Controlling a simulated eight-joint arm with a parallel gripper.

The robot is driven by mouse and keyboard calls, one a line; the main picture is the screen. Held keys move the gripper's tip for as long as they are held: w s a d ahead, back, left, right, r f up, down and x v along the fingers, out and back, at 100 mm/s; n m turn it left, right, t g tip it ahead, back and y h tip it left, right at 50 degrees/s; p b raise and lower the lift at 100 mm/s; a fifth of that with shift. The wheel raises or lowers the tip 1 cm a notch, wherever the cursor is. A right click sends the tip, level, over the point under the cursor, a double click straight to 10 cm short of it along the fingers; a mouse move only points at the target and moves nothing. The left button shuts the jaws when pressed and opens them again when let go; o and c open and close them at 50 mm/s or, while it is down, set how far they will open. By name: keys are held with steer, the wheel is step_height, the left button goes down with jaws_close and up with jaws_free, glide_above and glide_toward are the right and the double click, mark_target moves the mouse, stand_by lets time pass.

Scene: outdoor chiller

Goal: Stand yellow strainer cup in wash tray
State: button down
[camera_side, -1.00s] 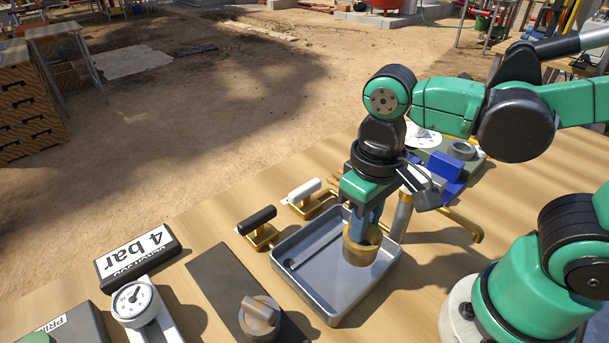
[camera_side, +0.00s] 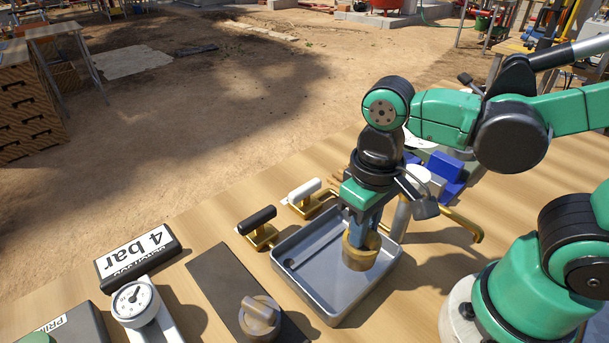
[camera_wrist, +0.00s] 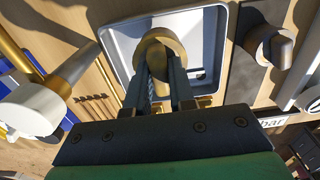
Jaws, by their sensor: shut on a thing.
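The yellow strainer cup (camera_side: 361,250) is a brassy yellow cylinder inside the grey wash tray (camera_side: 300,290), towards the tray's back right. My gripper (camera_side: 366,222) points down and is shut on the cup's upper part. In the wrist view the fingers (camera_wrist: 161,85) reach to the cup (camera_wrist: 158,48), which shows as a ring with the pale tray rim (camera_wrist: 112,40) around it. The cup looks close to upright. I cannot tell whether its base touches the tray floor.
A black-handled valve (camera_side: 257,226) and a white-handled valve (camera_side: 304,197) stand behind the tray. A grey post (camera_side: 399,218) and a bent brass pipe (camera_side: 464,223) are close on the right. A dark plate with a knob (camera_side: 260,315) and a gauge (camera_side: 133,299) lie left.

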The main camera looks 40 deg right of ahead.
steer(key=shift+f, duration=1.25)
steer(key=shift+f, duration=0.25)
steer(key=shift+f, duration=0.7)
steer(key=shift+c, duration=1)
jaws_free()
steer(key=shift+r, duration=3.5)
